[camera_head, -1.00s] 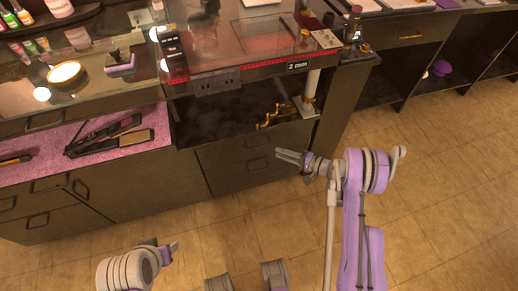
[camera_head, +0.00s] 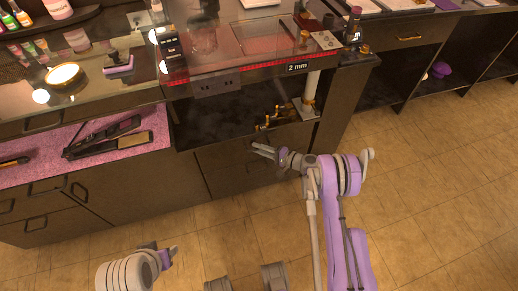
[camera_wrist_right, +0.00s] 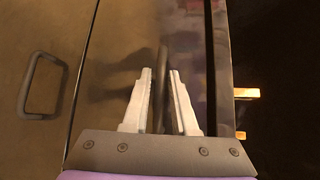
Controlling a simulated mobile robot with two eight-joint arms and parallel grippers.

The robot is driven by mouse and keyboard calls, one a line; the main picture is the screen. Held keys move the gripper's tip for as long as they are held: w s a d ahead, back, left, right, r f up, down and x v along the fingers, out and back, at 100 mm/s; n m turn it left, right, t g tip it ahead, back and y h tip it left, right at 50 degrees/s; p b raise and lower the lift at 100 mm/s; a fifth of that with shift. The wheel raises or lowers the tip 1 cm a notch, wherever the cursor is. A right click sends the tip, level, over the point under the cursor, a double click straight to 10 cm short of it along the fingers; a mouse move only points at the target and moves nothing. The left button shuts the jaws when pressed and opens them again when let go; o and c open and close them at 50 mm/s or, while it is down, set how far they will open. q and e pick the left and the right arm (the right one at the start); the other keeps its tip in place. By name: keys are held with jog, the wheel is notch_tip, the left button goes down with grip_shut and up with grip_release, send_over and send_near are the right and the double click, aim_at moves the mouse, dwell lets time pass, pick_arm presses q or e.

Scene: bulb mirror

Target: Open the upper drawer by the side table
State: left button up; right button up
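The upper drawer (camera_head: 225,158) is the dark front just below the open shelf of the middle cabinet, and it looks closed. In the right wrist view its front (camera_wrist_right: 115,60) fills the middle. Its dark bar handle (camera_wrist_right: 163,60) runs between the two pale fingers of my right gripper (camera_wrist_right: 160,75). The fingers are apart, one on each side of the bar; I cannot tell whether they touch it. In the head view my right gripper (camera_head: 254,149) is at the drawer front. My left gripper (camera_head: 171,251) is low at the left, far from the drawer, its fingers unclear.
A lower drawer handle (camera_wrist_right: 42,85) shows at the left of the wrist view. Gold fittings (camera_head: 272,118) lie on the open shelf above the drawer. A pink-topped counter (camera_head: 150,150) stands to the left. The tiled floor (camera_head: 440,200) is clear to the right.

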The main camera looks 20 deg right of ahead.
grip_shut()
dwell(1.4)
